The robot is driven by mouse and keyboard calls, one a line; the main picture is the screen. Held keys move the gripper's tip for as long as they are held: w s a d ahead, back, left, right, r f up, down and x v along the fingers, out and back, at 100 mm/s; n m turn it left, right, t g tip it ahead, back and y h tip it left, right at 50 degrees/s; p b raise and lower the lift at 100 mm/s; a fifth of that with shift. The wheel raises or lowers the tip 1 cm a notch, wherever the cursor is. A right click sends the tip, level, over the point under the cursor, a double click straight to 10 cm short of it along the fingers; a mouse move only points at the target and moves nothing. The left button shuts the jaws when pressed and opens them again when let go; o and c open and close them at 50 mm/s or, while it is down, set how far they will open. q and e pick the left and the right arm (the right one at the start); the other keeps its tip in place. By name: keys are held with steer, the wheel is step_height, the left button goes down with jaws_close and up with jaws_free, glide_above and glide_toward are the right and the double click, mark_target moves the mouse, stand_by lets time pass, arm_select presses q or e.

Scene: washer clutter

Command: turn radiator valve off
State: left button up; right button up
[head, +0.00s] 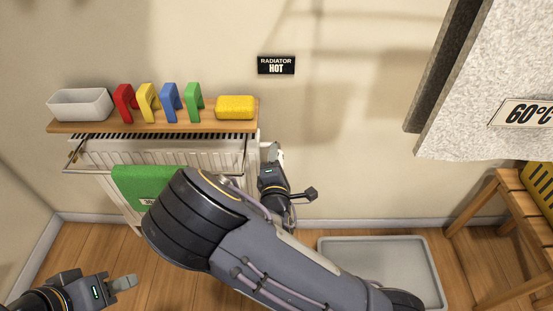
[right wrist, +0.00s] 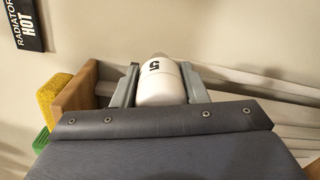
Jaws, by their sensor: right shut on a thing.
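The radiator valve (right wrist: 160,88) is a white rounded knob with a black 5 facing the right wrist camera. My right gripper (head: 272,156) is at the radiator's right end, with its two grey fingers on either side of the knob, shut on it. In the head view the knob is mostly hidden by the gripper. The white radiator (head: 215,158) is against the wall, partly covered by my right arm. My left gripper (head: 122,283) is low at the left, away from the radiator; its finger gap does not show clearly.
A wooden shelf (head: 66,128) above the radiator holds a white tray (head: 80,104), several coloured arches and a yellow sponge (head: 235,107). A green towel (head: 130,178) hangs in front. A black sign (head: 276,65) reads RADIATOR HOT. A grey tray (head: 420,262) and wooden bench (head: 490,205) are right.

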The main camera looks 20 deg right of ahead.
steer(key=m, duration=0.1)
steer(key=m+b, duration=0.1)
steer(key=m, duration=0.3)
steer(key=shift+f, duration=0.25)
steer(key=m+b, duration=0.2)
steer(key=m, duration=0.3)
steer(key=shift+f+m+y+b, duration=0.1)
steer(key=shift+m+y+b, duration=0.2)
steer(key=shift+b, duration=0.05)
steer(key=m+b, duration=0.3)
steer(key=m, duration=0.2)
steer(key=shift+a, duration=0.1)
steer(key=m+b, duration=0.4)
steer(key=m, duration=0.2)
steer(key=shift+f+m+b, duration=0.1)
steer(key=shift+m+b, duration=0.2)
steer(key=shift+b, duration=0.1)
steer(key=shift+m+b, duration=0.4)
steer(key=shift+m, duration=0.5)
steer(key=m, duration=0.2)
steer(key=shift+m, duration=0.4)
steer(key=m, duration=0.5)
steer(key=shift+a+r+t, duration=0.1)
steer(key=shift+r+t, duration=0.1)
steer(key=shift+t, duration=0.1)
steer(key=m, duration=0.5)
steer(key=shift+a+m, duration=0.1)
steer(key=shift+m, duration=0.2)
